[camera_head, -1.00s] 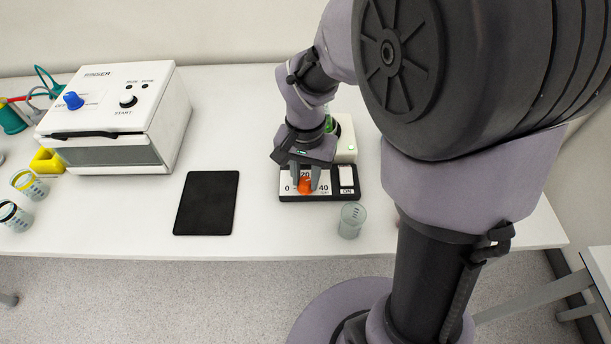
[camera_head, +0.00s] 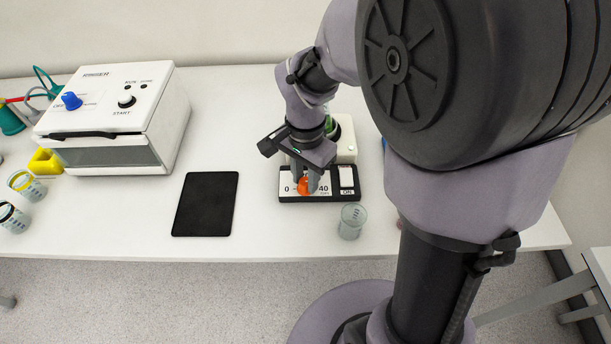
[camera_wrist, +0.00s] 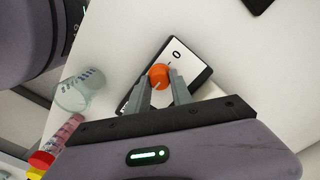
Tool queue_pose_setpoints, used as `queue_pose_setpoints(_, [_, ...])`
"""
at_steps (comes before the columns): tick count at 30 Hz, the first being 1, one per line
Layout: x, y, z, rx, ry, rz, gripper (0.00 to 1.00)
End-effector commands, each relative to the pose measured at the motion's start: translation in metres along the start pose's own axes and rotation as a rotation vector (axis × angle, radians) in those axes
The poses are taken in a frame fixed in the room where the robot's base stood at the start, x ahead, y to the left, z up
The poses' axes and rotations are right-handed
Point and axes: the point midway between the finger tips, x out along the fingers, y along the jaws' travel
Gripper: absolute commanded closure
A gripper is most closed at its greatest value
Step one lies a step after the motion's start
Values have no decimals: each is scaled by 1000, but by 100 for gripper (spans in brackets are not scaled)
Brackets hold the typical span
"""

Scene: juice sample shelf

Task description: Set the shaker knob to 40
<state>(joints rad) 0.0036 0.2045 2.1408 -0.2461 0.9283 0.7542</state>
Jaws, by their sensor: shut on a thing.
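The shaker knob (camera_head: 303,187) is a small orange dial on a white plate with a black-framed panel (camera_head: 330,197). The marks 0 and 40 show on either side of the knob in the head view; my fingers cover the top of the scale. My gripper (camera_head: 305,178) points down over the panel with its fingers shut on the knob. In the wrist view the knob (camera_wrist: 159,74) sits between my two fingertips (camera_wrist: 160,84), with the 0 mark just beyond it. I cannot tell which mark the knob points to.
A white ON switch (camera_head: 346,176) is right of the knob. A clear beaker (camera_head: 351,221) stands close in front of the panel. A black pad (camera_head: 206,205) lies to the left, and a white rinser box (camera_head: 120,115) stands further left. Bare table lies between pad and panel.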

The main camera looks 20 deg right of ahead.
Motion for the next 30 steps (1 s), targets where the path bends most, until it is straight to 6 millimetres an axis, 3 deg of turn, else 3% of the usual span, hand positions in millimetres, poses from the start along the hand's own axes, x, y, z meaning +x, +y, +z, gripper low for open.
queue_pose_setpoints(6, [-1, 0, 0, 1, 0, -1, 100])
queue_pose_setpoints(7, [-1, 0, 0, 1, 0, -1, 68])
queue_pose_setpoints(9, [0, 0, 0, 1, 0, -1, 54])
queue_pose_setpoints(20, [-5, 0, 0, -1, 0, -1, 52])
queue_pose_setpoints(23, [-27, 0, 0, -1, 1, -2, 52])
queue_pose_setpoints(30, [-111, -1, 0, 0, 2, -4, 52])
